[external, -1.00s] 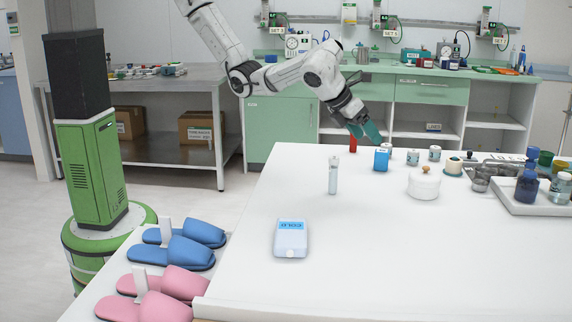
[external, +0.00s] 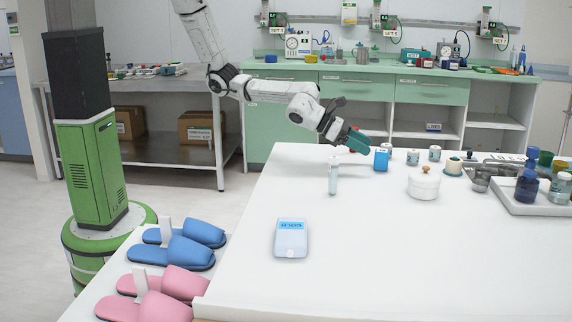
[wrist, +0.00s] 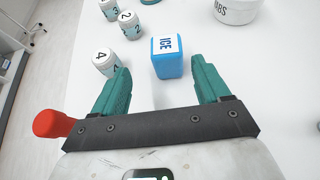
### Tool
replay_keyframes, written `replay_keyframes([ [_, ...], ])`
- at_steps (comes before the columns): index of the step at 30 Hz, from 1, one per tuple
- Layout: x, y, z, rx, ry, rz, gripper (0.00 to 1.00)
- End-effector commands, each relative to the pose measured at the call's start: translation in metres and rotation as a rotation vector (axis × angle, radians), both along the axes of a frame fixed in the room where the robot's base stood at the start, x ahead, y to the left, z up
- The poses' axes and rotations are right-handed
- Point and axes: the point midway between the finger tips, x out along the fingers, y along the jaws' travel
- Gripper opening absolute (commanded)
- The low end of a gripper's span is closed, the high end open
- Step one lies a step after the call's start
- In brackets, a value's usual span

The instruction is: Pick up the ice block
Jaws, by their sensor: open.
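The ice block is a blue block (external: 381,160) standing upright near the back edge of the white table. In the wrist view the blue block (wrist: 168,58) shows the label ICE on its top and sits just beyond my fingertips, centred between them. My gripper (external: 357,141) has teal fingers and is just left of the block, low over the table. In the wrist view my gripper (wrist: 160,78) is open, with nothing between its fingers.
White numbered jars (wrist: 105,62) stand close to the left finger. A red object (wrist: 52,124) is left of the gripper. A lidded white pot (external: 423,186) and a clear vial (external: 333,176) stand nearby. A tray of bottles (external: 545,200) is at the right.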

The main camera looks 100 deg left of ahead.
Motion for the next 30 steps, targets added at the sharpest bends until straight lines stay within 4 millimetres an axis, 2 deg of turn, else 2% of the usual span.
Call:
replay_keyframes([
  [6,-0.015,0.003,-0.002,-0.002,-0.045,-0.043,0.76],
  [11,-0.018,0.001,-0.003,-0.001,-0.06,-0.057,0.76],
  [30,0.022,-0.006,-0.022,0.003,-0.06,-0.061,0.76],
])
